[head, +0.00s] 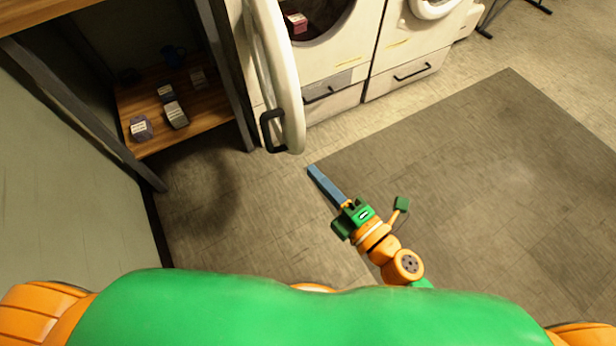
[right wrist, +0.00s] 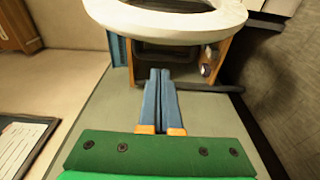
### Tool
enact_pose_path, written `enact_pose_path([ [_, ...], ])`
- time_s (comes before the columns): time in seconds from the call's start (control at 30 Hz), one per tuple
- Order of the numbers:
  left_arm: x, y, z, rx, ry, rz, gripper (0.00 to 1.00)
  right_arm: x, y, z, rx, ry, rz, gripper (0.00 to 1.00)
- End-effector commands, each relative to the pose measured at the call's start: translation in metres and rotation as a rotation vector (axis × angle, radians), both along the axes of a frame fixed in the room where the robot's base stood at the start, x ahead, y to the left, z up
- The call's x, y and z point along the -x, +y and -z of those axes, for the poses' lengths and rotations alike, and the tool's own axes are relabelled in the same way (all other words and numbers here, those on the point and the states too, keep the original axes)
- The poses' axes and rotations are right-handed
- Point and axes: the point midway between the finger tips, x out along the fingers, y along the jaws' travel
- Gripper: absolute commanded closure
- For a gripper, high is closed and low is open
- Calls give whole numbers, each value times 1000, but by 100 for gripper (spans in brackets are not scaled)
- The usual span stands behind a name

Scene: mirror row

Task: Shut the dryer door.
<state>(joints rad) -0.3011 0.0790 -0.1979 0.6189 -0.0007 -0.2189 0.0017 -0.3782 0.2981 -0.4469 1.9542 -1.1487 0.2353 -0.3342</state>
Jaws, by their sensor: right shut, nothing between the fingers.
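The dryer (head: 340,65) stands at the top of the head view with its round white door (head: 283,75) swung wide open, seen nearly edge-on. A dark handle (head: 270,130) is on the door's near end. My right gripper (head: 311,169) is shut and empty, a little below and right of the door's near end, apart from it in the head view. In the right wrist view its two blue fingers (right wrist: 160,72) lie together and point toward a white rounded rim (right wrist: 165,27), which looks like the door. My left gripper is not in view.
A pink box (head: 296,22) lies in the dryer's opening. Another white machine (head: 415,45) stands to the right. A wooden shelf (head: 185,135) with several small items is at left, close to the door. A dark mat (head: 480,180) covers the clear floor at right.

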Motion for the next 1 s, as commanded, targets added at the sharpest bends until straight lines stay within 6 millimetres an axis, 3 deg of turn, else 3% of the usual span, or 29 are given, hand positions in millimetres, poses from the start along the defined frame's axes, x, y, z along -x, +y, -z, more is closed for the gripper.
enact_pose_path([
  [0.2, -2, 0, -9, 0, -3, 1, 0, -19, 20, -9, 5, -21, -8, 100],
  [0.53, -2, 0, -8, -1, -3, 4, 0, -64, 60, -5, 4, -15, -5, 100],
  [1.0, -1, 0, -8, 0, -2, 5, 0, -73, 69, -5, 4, -13, -5, 100],
])
